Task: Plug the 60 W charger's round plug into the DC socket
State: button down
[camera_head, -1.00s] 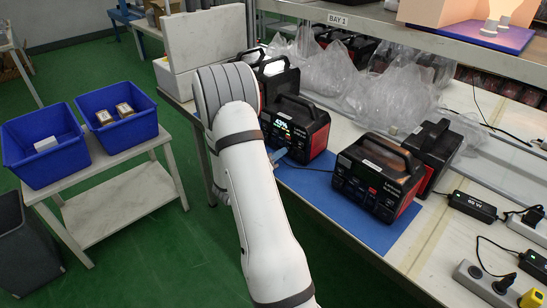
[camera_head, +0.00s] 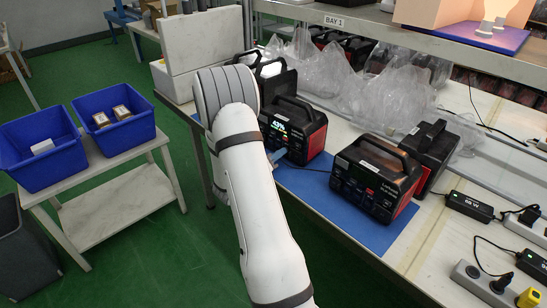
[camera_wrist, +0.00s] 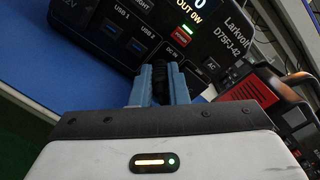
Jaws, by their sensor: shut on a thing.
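The power station (camera_head: 293,128) with the lit display stands on the blue mat, behind my arm in the head view. Its front panel (camera_wrist: 150,20) fills the top of the wrist view, tilted, with USB ports, a DC IN label and an AC label. My gripper (camera_wrist: 160,72) has its blue fingers shut on the black round plug (camera_wrist: 160,86), close to the panel just below the DC IN label. The plug's tip and the DC socket are hidden, so I cannot tell whether they touch. The charger marked 60 W (camera_head: 470,206) lies on the bench at the right.
Another power station (camera_head: 372,182) stands on the mat (camera_head: 315,190) to the right, with one (camera_head: 432,150) behind it. Plastic bags (camera_head: 395,90) lie behind. A power strip (camera_head: 478,284) is at the bench's right. Blue bins (camera_head: 115,125) stand on a table at left.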

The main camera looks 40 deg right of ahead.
jog(key=c, duration=1.3)
grip_release()
jog(key=shift+c, duration=0.2)
jog(key=shift+a, duration=0.1)
jog(key=s+a, duration=0.1)
jog(key=a, duration=0.6)
jog(key=shift+s+a, duration=0.15)
jog(key=shift+a, duration=0.1)
jog(key=shift+r, duration=0.1)
